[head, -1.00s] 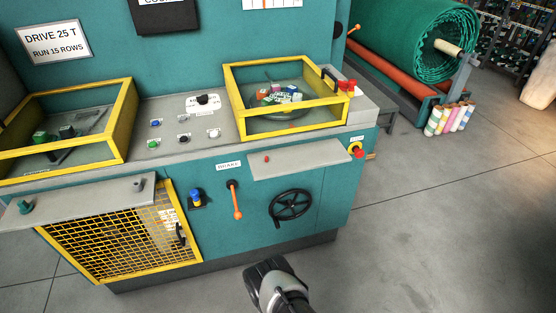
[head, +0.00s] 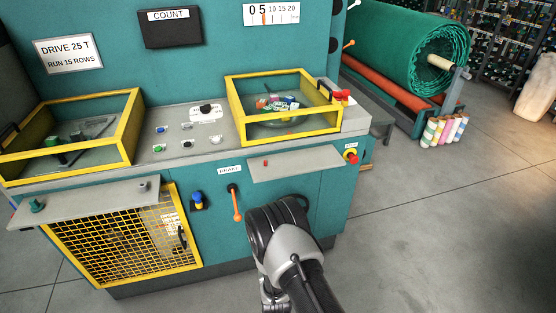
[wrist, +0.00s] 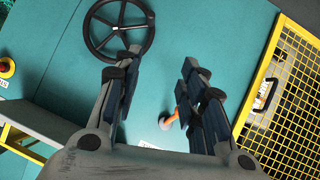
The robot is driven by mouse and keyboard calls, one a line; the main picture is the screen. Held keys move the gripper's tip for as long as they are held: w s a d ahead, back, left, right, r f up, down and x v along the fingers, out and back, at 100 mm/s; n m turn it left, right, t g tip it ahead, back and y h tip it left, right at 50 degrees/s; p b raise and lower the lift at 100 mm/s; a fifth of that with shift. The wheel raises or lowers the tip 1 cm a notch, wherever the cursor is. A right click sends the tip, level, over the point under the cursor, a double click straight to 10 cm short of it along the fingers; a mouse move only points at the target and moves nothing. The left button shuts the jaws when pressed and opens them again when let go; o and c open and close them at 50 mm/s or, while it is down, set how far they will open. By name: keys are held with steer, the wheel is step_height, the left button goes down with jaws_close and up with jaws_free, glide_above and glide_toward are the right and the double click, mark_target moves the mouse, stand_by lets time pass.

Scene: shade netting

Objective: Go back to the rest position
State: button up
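My gripper (wrist: 158,64) is open in the wrist view, with nothing between its two fingers. It faces the teal machine front, which appears upside down there. The black handwheel (wrist: 118,28) shows beyond the left fingertip, and the orange brake lever (wrist: 182,115) is partly behind the right finger. In the head view my arm stands in front of the machine and covers the handwheel; the fingertips cannot be made out there. The orange brake lever (head: 237,204) hangs just left of my arm.
A narrow grey shelf (head: 295,163) juts out above my arm, with a red stop button (head: 352,158) at its right. The yellow mesh door (head: 120,243) is at left. Yellow-framed bins (head: 335,117) stand on top. Green netting roll (head: 405,45) is behind. Floor (head: 440,225) at right is clear.

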steer(key=w+d+r+m+g, duration=0.1)
steer(key=d+r, duration=0.1)
steer(key=r, duration=1.1)
steer(key=w+d+r+m+g, duration=0.1)
steer(key=r+g, duration=0.1)
steer(key=r, duration=1.1)
steer(key=s+d+r+g, duration=0.1)
steer(key=s+d+r, duration=0.2)
steer(key=s+r, duration=0.25)
steer(key=s+d+r, duration=0.3)
steer(key=s+r, duration=0.1)
steer(key=r, duration=0.3)
steer(key=s+d+r+g, duration=0.1)
steer(key=s+d+r, duration=0.1)
steer(key=s, duration=0.6)
steer(key=s+d+r+m+g, duration=0.1)
steer(key=s+d+r, duration=0.1)
steer(key=s, duration=0.7)
steer(key=s+d+r+m+g+h, duration=0.1)
steer(key=s+d+r, duration=0.1)
steer(key=s, duration=0.7)
steer(key=shift+d+r, duration=0.25)
steer(key=shift+d, duration=0.45)
steer(key=shift+c, duration=0.5)
